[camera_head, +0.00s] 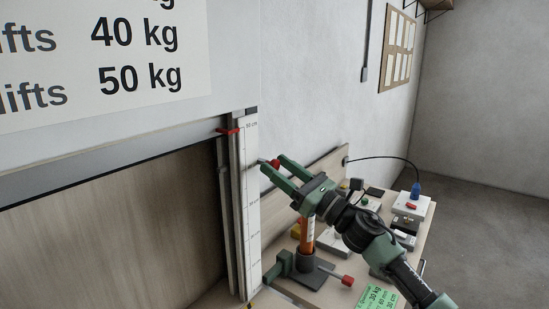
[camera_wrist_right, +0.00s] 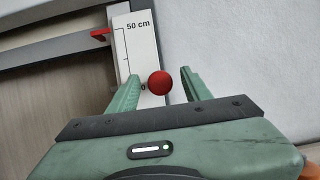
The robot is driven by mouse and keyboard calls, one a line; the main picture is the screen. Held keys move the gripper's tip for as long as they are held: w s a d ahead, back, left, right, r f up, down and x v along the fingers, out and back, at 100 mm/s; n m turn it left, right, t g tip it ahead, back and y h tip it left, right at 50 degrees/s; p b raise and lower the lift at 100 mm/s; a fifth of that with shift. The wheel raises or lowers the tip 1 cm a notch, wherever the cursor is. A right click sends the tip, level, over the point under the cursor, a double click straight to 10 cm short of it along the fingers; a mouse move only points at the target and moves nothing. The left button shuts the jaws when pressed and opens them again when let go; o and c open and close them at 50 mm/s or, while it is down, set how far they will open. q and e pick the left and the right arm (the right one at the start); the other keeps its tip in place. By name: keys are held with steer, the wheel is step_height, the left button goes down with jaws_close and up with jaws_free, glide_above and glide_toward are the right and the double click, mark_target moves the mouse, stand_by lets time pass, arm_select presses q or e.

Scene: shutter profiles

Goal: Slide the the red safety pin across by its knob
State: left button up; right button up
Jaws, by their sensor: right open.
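The safety pin's round red knob (camera_head: 275,163) stands out at the side of the white centimetre scale (camera_head: 250,205), and a short grey piece shows beside it. My right gripper (camera_head: 271,161) is open, with its green fingers reaching toward the scale. In the right wrist view the red knob (camera_wrist_right: 160,83) lies between the two open fingers of my right gripper (camera_wrist_right: 160,75), with a visible gap to the right finger and a smaller one to the left. Most of the pin's shaft is hidden behind the knob. My left gripper is not in view.
A red pointer (camera_head: 228,131) sits near the scale's 50 cm mark. Below my right arm, an orange cylinder (camera_head: 307,235) stands on a dark base beside a red-knobbed lever (camera_head: 347,281). White boxes, one with a blue plug (camera_head: 416,190), crowd the bench at right.

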steer(key=shift+x, duration=0.75)
jaws_close()
stand_by(0.9)
